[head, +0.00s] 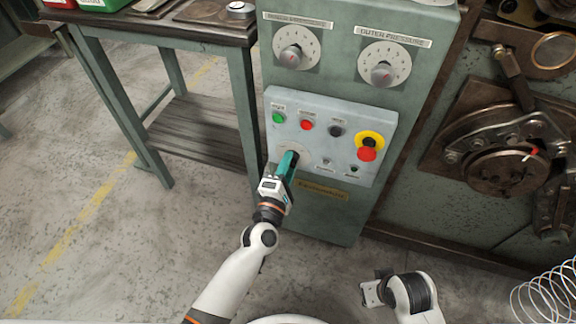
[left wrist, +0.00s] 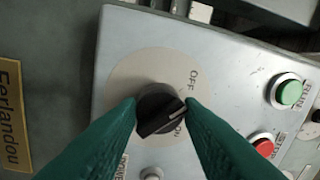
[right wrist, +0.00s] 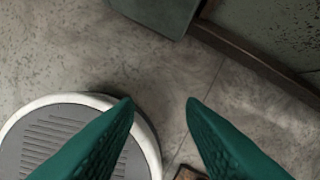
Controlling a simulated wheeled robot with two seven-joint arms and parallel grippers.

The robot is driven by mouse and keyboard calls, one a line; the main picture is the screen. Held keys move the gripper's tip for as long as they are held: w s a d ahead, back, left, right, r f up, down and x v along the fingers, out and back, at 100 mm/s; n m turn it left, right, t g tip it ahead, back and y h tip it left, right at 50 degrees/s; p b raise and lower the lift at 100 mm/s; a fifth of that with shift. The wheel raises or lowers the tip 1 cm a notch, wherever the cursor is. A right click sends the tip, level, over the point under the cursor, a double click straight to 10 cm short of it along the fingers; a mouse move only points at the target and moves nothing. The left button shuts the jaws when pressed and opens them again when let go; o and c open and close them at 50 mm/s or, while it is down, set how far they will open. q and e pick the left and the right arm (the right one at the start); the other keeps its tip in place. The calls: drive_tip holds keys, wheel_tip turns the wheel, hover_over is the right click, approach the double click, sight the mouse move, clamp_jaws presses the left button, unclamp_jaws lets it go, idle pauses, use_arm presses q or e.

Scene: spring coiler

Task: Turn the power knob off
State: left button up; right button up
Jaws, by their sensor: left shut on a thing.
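The power knob (left wrist: 160,112) is black with a white pointer line, on a round beige plate (left wrist: 135,72) marked OFF and ON. The pointer is between the two marks, nearer ON. My left gripper (left wrist: 163,108) is shut on the knob, one green finger on each side. In the head view, my left gripper (head: 288,160) reaches the lower left of the grey control panel (head: 335,130) and hides the knob. My right gripper (right wrist: 160,103) is open and empty above the floor; it also shows in the head view (head: 372,290).
The panel has a green button (head: 278,117), a red button (head: 306,124), a black button (head: 335,130) and a red emergency stop (head: 367,154). Two pressure dials (head: 296,55) sit above. A workbench (head: 160,32) stands left; coiler machinery (head: 500,165) is right.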

use_arm(q)
drive_tip(key=shift+f, duration=0.1)
drive_tip(key=o, duration=1)
drive_tip(key=shift+c, duration=0.2)
drive_tip(key=shift+s, duration=0.1)
drive_tip(key=v, duration=1.2)
drive_tip(key=shift+p, duration=0.45)
use_arm(e)
wheel_tip(320, 180, down, 3)
drive_tip(key=shift+s+f, duration=0.1)
drive_tip(key=shift+f, duration=0.05)
drive_tip(key=shift+w, duration=0.2)
